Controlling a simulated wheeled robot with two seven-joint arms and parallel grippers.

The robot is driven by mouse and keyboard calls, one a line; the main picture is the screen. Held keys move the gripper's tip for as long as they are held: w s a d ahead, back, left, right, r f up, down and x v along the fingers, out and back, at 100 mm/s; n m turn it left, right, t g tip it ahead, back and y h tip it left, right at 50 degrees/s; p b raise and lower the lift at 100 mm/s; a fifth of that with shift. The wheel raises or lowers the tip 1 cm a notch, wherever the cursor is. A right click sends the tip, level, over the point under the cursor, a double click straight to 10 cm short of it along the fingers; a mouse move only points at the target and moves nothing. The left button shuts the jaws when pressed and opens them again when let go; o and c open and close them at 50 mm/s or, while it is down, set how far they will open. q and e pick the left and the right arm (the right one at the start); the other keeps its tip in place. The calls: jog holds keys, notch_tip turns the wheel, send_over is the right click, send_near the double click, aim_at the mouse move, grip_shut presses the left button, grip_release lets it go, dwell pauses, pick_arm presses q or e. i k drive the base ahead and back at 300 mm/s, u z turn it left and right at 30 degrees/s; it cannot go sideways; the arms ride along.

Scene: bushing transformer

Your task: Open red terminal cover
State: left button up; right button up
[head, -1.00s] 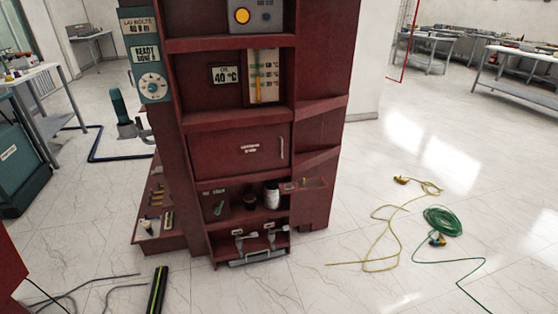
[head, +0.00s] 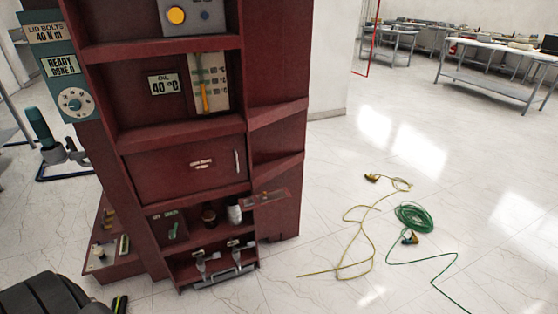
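The red terminal cover (head: 172,175) is a flat panel with a small pale label in the middle of the red cabinet (head: 272,75). It is shut. A thin upright handle (head: 237,162) sits near its right edge. The label is too small to read. Neither of my grippers shows in the head view. A dark ribbed shape at the bottom left corner is perhaps part of my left arm; no fingers show on it.
Below the cover are a shelf with small jars (head: 234,214) and a low tray (head: 215,266) with metal clamps. Yellow cable (head: 364,228) and coiled green cable (head: 413,216) lie on the floor at right. Workbenches (head: 497,70) stand far back right. Floor in front is mostly clear.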

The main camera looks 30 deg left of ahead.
aim_at(172, 172)
jog(key=z, duration=0.05)
jog(key=i, duration=1)
jog(key=u, duration=0.55)
